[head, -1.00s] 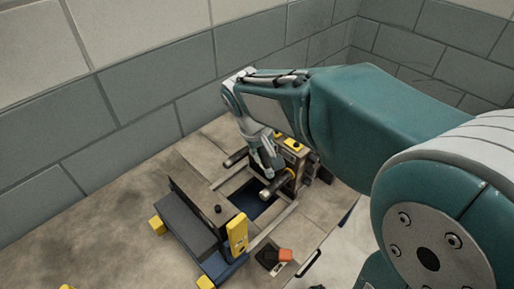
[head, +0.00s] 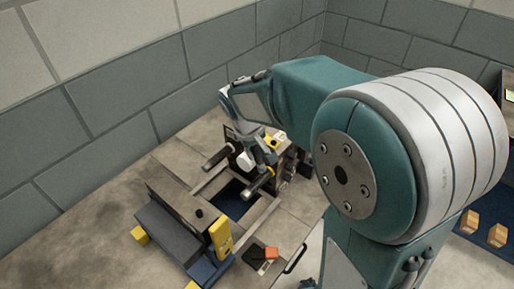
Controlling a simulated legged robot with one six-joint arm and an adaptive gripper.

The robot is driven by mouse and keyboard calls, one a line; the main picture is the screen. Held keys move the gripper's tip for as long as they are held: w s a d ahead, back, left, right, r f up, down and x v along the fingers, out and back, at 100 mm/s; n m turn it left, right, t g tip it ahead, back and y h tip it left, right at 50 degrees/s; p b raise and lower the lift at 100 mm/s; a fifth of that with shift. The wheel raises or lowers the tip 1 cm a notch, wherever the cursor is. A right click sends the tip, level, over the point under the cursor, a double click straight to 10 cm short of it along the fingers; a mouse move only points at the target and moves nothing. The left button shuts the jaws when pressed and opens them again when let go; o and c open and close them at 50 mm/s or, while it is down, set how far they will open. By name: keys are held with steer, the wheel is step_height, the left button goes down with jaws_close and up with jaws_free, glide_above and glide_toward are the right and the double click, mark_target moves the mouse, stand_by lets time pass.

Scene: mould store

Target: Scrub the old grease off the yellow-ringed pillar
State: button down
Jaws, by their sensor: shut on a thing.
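An opened mould stands on the bench by the wall, its far half (head: 291,160) upright with dark pillars sticking out toward the near half. The left pillar (head: 217,158) is clear of my arm. The right pillar (head: 258,183) is right below my gripper (head: 262,160); its yellow ring, visible earlier, is hidden now. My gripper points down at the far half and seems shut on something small. A pale rounded thing (head: 245,161) shows at its left side; I cannot tell exactly what it is or whether it touches the pillar.
The near half (head: 174,232), with a yellow upright (head: 221,236), stands in front across a dark gap (head: 233,196) between rails. Orange boxes (head: 470,221) stand at far right. The bench's left side is clear.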

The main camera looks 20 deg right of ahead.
steer(key=s+a+r, duration=0.2)
steer(key=s+a, duration=0.2)
steer(key=a, duration=0.1)
steer(key=shift+a+r, duration=0.35)
steer(key=shift+a, duration=0.05)
